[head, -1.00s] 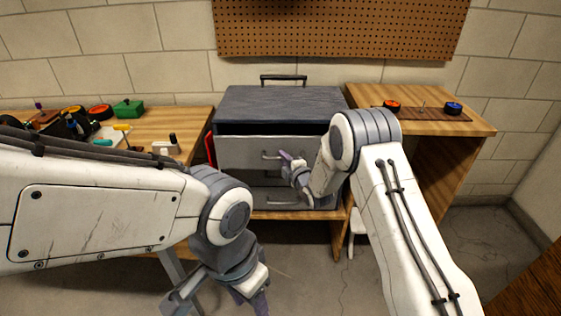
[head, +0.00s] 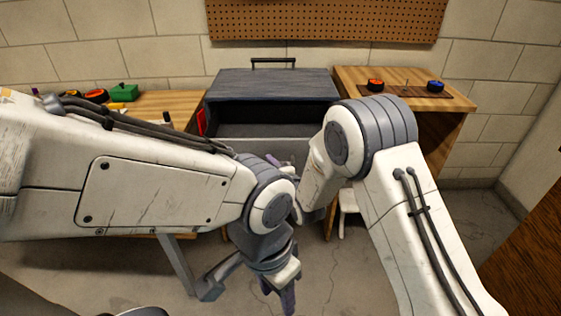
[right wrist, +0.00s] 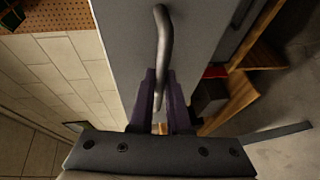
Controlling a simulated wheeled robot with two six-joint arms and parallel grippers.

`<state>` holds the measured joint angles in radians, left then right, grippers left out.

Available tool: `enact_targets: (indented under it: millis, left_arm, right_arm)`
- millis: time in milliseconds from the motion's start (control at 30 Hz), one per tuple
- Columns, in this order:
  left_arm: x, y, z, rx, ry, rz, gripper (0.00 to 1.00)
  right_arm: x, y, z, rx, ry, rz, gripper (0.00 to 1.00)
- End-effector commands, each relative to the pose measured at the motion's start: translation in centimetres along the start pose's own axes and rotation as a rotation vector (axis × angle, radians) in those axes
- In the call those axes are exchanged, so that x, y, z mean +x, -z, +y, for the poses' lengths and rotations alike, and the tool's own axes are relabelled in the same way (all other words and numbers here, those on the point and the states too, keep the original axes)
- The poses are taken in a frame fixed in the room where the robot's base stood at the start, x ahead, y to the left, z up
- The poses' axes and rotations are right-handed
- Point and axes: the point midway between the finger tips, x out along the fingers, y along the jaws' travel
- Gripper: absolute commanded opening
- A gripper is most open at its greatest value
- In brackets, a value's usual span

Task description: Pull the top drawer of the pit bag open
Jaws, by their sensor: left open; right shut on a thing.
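The pit bag (head: 270,85) is a dark grey case with a top carry handle, standing behind my arms in the head view. Its top drawer (head: 245,146) is pulled well out, and the dark inside shows from above. My arms hide much of its front. In the right wrist view, the drawer's curved grey handle (right wrist: 164,35) runs between the purple fingers of my right gripper (right wrist: 162,92), which is shut on it. My left gripper (head: 248,290) is open and empty, low in front of the bag and away from it.
A wooden bench (head: 160,104) with a green box (head: 123,92) and wheels is at left. Another bench (head: 400,78) at right holds a board with a red and a blue wheel. A white stool (head: 348,203) stands below. My left forearm crosses close to the drawer.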

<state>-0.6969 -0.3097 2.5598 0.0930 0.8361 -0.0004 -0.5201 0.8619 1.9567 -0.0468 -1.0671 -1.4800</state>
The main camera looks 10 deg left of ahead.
Motion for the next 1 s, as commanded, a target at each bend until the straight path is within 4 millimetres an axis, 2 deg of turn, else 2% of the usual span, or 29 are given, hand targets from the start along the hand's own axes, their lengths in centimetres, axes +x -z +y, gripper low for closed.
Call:
enact_targets:
  millis: [233, 267, 300, 667, 767, 1000]
  left_arm:
    - [0.0, 0.0, 0.0, 0.0, 0.0, 0.0, 0.5]
    - [0.0, 0.0, 0.0, 0.0, 0.0, 0.0, 0.5]
    - [0.0, 0.0, 0.0, 0.0, 0.0, 0.0, 0.5]
    - [0.0, 0.0, 0.0, 0.0, 0.0, 0.0, 0.5]
    - [-0.1, 0.0, 0.0, 0.0, 0.0, 0.0, 0.5]
    - [0.0, 0.0, 0.0, 0.0, 0.0, 0.0, 0.5]
  right_arm:
    - [0.0, -0.2, 0.0, 0.003, 0.001, -0.006, 0.0]
    - [0.0, -0.2, 0.0, 0.003, 0.001, -0.006, 0.26]
    - [0.0, -0.2, 0.0, 0.003, 0.001, -0.006, 0.27]
    - [-0.5, -0.2, 0.0, 0.001, 0.001, -0.003, 0.27]
    - [-1.7, -0.2, 0.0, 0.001, 0.002, -0.004, 0.27]
    - [-6.4, -0.2, 0.0, 0.001, 0.003, -0.005, 0.27]
